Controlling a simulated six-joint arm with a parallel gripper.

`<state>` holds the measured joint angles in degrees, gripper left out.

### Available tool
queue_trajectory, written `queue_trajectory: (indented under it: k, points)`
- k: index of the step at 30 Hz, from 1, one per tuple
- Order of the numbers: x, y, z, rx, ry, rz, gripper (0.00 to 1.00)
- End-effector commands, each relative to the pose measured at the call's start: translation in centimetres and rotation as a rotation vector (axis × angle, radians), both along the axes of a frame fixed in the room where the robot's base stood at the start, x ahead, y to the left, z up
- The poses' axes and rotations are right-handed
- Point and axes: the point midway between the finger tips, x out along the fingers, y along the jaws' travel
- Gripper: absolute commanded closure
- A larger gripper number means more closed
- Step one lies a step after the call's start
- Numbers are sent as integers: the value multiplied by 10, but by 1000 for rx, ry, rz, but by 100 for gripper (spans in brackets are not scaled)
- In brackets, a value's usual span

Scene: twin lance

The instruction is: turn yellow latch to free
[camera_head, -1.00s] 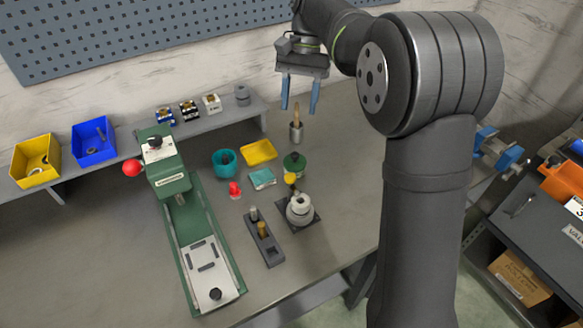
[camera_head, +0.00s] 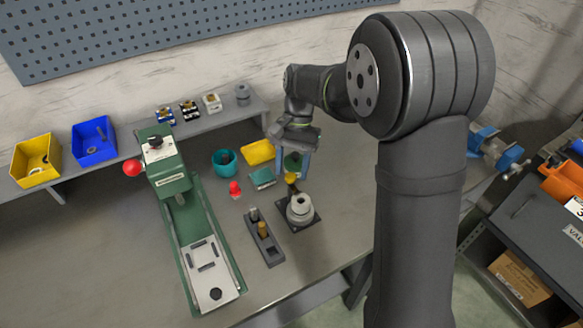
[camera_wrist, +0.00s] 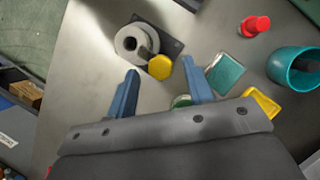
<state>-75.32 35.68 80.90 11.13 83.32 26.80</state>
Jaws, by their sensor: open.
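The yellow latch (camera_head: 290,178) is a small rounded yellow piece at the back edge of a pale grey ringed fixture (camera_head: 299,207) on a dark square plate. In the wrist view the latch (camera_wrist: 160,67) shows beside the fixture (camera_wrist: 132,42), between and just beyond my fingertips. My gripper (camera_head: 292,174) points down over the bench behind the fixture. Its two blue fingers are apart with nothing between them, and it also shows in the wrist view (camera_wrist: 160,76). I cannot tell the exact height gap to the latch.
A green round container (camera_head: 294,158) is partly hidden by my fingers. Nearby are a teal pad (camera_head: 262,178), yellow tray (camera_head: 259,151), teal cup (camera_head: 224,162), red piece (camera_head: 235,189) and dark peg block (camera_head: 264,240). A green press (camera_head: 205,230) stands left.

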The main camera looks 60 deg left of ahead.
Motion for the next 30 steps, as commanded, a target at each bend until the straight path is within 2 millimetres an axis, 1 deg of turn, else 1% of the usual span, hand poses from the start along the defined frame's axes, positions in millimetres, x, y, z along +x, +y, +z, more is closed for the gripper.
queue_trajectory:
  k: [4, 11, 12, 14, 18, 25, 30]
  points:
    - [-2, -2, -6, 1, -1, 0, 52]
    - [-2, -2, -7, 1, -1, 0, 52]
    - [-2, -2, -7, 1, -1, 0, 56]
    - [-2, -2, -7, 1, -1, 0, 68]
    - [-2, -2, -6, 1, -1, 0, 96]
    - [-2, -2, -6, 2, -1, 12, 96]
    - [-3, -1, -6, 1, 0, 64, 96]
